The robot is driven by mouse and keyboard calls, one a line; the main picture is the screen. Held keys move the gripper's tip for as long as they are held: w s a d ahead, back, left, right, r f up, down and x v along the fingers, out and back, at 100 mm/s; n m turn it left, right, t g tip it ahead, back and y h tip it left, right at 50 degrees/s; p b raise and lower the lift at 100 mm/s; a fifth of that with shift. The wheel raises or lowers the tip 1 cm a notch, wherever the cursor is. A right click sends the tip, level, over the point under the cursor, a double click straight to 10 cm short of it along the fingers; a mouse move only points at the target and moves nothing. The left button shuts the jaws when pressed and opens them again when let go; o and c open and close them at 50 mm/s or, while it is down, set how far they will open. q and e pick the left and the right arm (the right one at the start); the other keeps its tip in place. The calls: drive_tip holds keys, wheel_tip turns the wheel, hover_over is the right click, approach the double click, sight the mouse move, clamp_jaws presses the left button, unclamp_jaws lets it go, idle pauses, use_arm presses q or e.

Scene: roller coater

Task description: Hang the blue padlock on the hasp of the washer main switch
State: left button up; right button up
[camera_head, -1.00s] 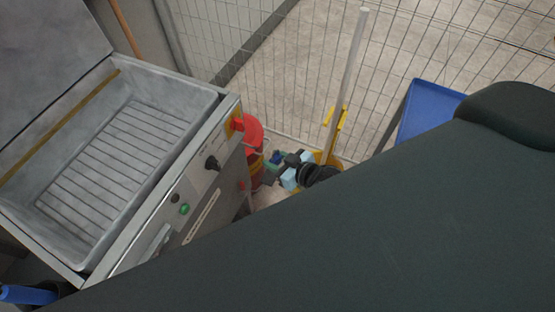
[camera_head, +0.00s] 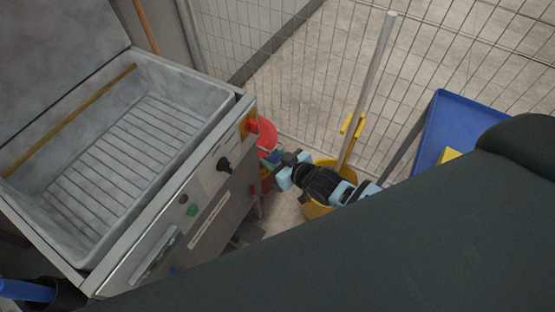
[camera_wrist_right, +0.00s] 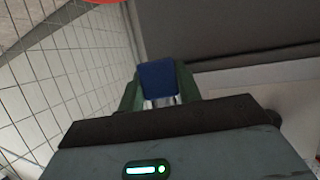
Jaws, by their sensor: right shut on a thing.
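The washer's main switch (camera_head: 251,126) is a red handle on a yellow plate at the top right of the steel front panel. Its hasp is too small to make out in the head view. My right gripper (camera_head: 272,160) is in front of the panel, a little below and to the right of the switch, apparently apart from it. In the right wrist view the blue padlock (camera_wrist_right: 157,82) is between the green fingers, its body outward and a bit of bright metal near the palm.
The open steel washer (camera_head: 120,170) fills the left, with a black knob (camera_head: 224,164) and green button (camera_head: 192,210) below the switch. A yellow bucket (camera_head: 318,209) with a pole stands behind my right arm. A blue cart (camera_head: 465,125) and wire fence stand beyond.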

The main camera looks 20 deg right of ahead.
use_arm(q)
drive_tip(key=shift+s+d+f+b, duration=0.1)
drive_tip(key=shift+s+f+b, duration=0.5)
drive_tip(key=shift+f+b, duration=0.3)
use_arm(e)
drive_tip(key=shift+w+a+f, duration=0.25)
drive_tip(key=shift+w+a, duration=0.35)
drive_tip(key=shift+w, duration=0.15)
drive_tip(key=shift+w+a+f, duration=0.25)
drive_tip(key=shift+w+a, duration=0.35)
drive_tip(key=shift+w, duration=0.15)
drive_tip(key=o, duration=1.1)
